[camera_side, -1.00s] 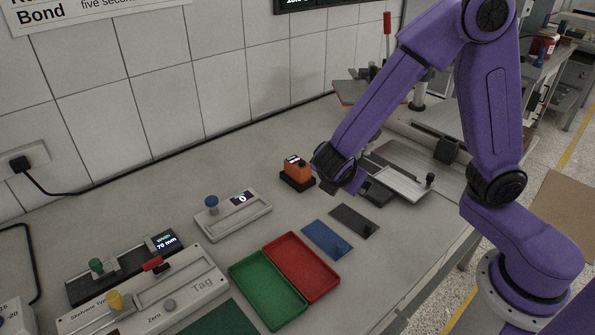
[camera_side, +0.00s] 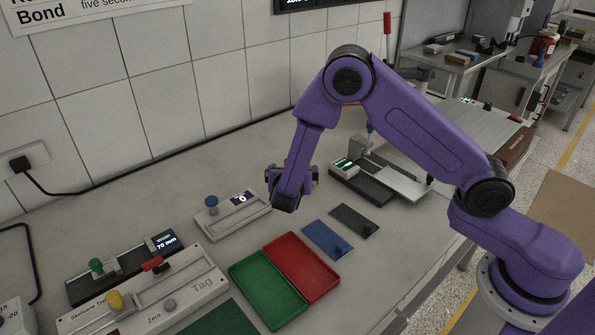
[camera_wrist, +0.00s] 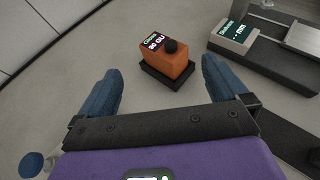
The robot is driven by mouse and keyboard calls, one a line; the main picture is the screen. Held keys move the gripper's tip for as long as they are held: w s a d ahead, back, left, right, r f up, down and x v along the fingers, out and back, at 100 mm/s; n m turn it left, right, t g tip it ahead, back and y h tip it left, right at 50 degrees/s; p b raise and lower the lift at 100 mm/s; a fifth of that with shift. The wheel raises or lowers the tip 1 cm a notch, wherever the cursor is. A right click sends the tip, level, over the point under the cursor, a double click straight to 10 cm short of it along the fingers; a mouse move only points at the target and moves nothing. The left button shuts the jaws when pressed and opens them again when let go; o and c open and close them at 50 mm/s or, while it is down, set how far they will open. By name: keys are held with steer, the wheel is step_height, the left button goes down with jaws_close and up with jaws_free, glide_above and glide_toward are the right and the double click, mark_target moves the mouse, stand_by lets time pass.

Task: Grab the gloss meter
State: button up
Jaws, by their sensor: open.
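The gloss meter (camera_wrist: 170,64) is an orange block with a small lit screen reading "Gloss" and a black knob, sitting on a black base in the wrist view. In the side view it is almost wholly hidden behind my gripper (camera_side: 291,176). In the wrist view my gripper (camera_wrist: 160,66) is open and empty. Its two blue fingers stand wide apart, with the meter ahead of them and between their lines. The fingers do not appear to touch it.
A grey and black device with a screen (camera_wrist: 233,36) stands to the right of the meter. In the side view, a grey device with a blue knob (camera_side: 232,217), blue and dark plates (camera_side: 327,239), and green and red trays (camera_side: 301,267) lie nearby.

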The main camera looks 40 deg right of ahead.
steer(key=x, duration=1)
steer(key=shift+w+d+f, duration=0.1)
steer(key=shift+d, duration=0.15)
steer(key=shift+c, duration=0.3)
steer(key=c, duration=0.9)
